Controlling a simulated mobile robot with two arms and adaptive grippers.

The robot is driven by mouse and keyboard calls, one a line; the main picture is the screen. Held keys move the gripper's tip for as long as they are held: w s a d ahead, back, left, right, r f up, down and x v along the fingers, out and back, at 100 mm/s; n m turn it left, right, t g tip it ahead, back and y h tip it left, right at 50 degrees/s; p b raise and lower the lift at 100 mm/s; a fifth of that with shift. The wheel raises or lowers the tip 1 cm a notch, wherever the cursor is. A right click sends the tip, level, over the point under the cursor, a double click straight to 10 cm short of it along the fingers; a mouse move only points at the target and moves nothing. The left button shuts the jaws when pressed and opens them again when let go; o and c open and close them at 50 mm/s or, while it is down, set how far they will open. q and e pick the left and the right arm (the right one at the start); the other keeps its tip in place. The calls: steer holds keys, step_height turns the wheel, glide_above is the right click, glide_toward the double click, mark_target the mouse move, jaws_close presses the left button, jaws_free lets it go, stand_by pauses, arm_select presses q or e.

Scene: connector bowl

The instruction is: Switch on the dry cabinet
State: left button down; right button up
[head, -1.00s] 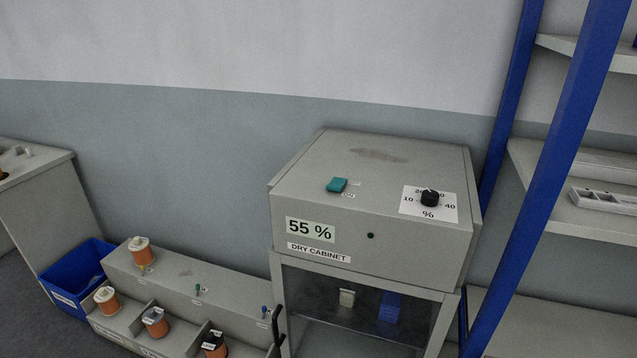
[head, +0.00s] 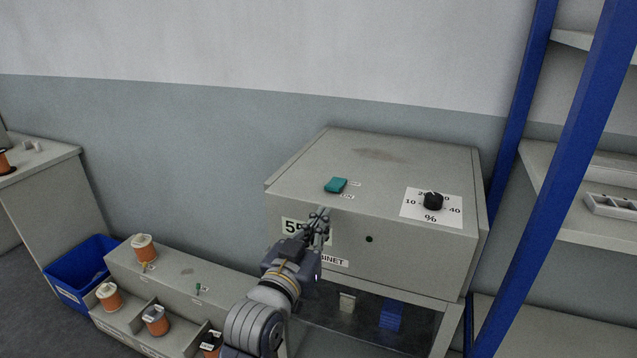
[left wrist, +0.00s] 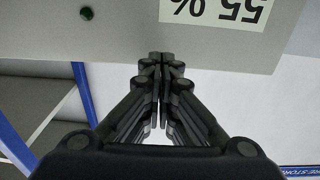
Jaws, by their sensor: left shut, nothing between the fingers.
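The grey dry cabinet (head: 285,172) stands against the wall with a teal rocker switch (head: 336,185) on its top. A small ON label (head: 347,197) lies at the switch's near side. My left gripper (head: 321,213) is shut and empty, in front of the cabinet's upper front edge, just below and nearer than the switch. It covers part of the 55 % display (head: 292,226) and the name label. In the left wrist view the shut fingers (left wrist: 160,58) point at the grey front panel; the switch is not seen there. A small dark round indicator (head: 369,239) sits on the front; it looks dark green in the wrist view (left wrist: 86,13).
A black knob (head: 433,201) on a white percent scale is at the cabinet top's right. A blue rack post (head: 566,165) stands at right. Spools on a grey stepped stand (head: 190,272) and a blue bin (head: 68,287) are at left. The cabinet top is otherwise clear.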

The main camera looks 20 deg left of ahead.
arm_select(q)
step_height(320, 180, up, 7)
steer(key=s+a+t, duration=0.1)
steer(key=shift+f+n+t+y, duration=0.2)
steer(key=shift+n+t+y, duration=0.1)
steer(key=shift+t, duration=0.1)
steer(key=shift+a, duration=0.1)
step_height(320, 180, up, 2)
steer(key=p, duration=0.3)
glide_above(329, 198)
steer(key=shift+w+r, duration=0.2)
steer(key=shift+w, duration=0.1)
step_height(329, 198, down, 3)
steer(key=shift+s+r, duration=0.1)
steer(key=shift+s, duration=0.05)
steer(key=shift+s+f, duration=0.2)
steer(key=shift+f, duration=0.55)
